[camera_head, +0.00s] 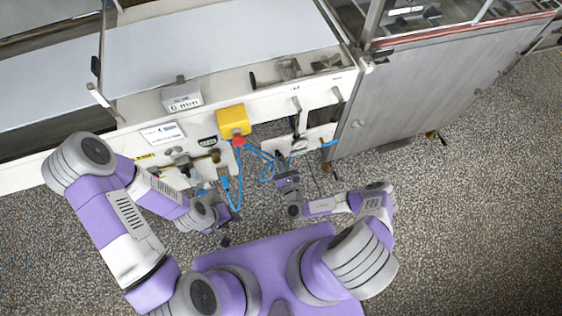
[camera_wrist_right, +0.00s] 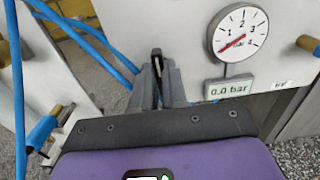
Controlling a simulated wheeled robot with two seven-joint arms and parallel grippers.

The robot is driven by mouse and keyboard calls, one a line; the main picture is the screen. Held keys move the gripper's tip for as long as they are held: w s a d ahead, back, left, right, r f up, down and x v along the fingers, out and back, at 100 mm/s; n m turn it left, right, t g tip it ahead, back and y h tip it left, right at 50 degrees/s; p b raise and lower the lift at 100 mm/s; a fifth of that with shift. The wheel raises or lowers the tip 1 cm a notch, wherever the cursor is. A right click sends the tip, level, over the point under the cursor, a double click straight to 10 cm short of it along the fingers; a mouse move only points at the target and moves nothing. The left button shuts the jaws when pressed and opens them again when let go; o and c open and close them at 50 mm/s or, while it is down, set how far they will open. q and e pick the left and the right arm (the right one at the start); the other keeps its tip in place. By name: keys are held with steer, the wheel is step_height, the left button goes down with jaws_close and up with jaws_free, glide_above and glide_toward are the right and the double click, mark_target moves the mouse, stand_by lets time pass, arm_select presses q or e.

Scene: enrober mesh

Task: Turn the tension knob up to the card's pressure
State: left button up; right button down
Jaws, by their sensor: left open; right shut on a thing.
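My right gripper (camera_head: 287,178) is in front of the low panel with the blue hoses. In the right wrist view its fingers (camera_wrist_right: 160,82) are shut on a narrow dark piece (camera_wrist_right: 157,62). I cannot tell whether that piece is the tension knob. A round white gauge (camera_wrist_right: 238,32) is right of the fingers, its red needle at the low end. The display (camera_wrist_right: 229,89) under it reads 0.0 bar. A white card (camera_head: 162,133) is on the machine's front; its print is too small to read. My left gripper (camera_head: 222,237) is open and empty, low in front of the machine.
A yellow box (camera_head: 233,120) with a red button juts from the machine front. Blue hoses (camera_head: 238,185) loop down between my grippers. A display (camera_head: 182,103) reading 0 mm stands on the machine's edge. A grey cabinet (camera_head: 420,95) is at the right. Speckled floor lies open beyond my right arm.

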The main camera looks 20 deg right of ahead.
steer(key=m, duration=0.4)
steer(key=shift+d, duration=0.1)
steer(key=m, duration=0.4)
steer(key=m+b, duration=0.1)
steer(key=m, duration=0.8)
steer(key=shift+s+d+f+b, duration=0.1)
steer(key=shift+d+f+b, duration=0.05)
steer(key=shift+f+b, duration=0.25)
steer(key=shift+m, duration=0.4)
steer(key=c, duration=1.2)
jaws_free()
steer(key=shift+r, duration=0.1)
steer(key=shift+o, duration=0.2)
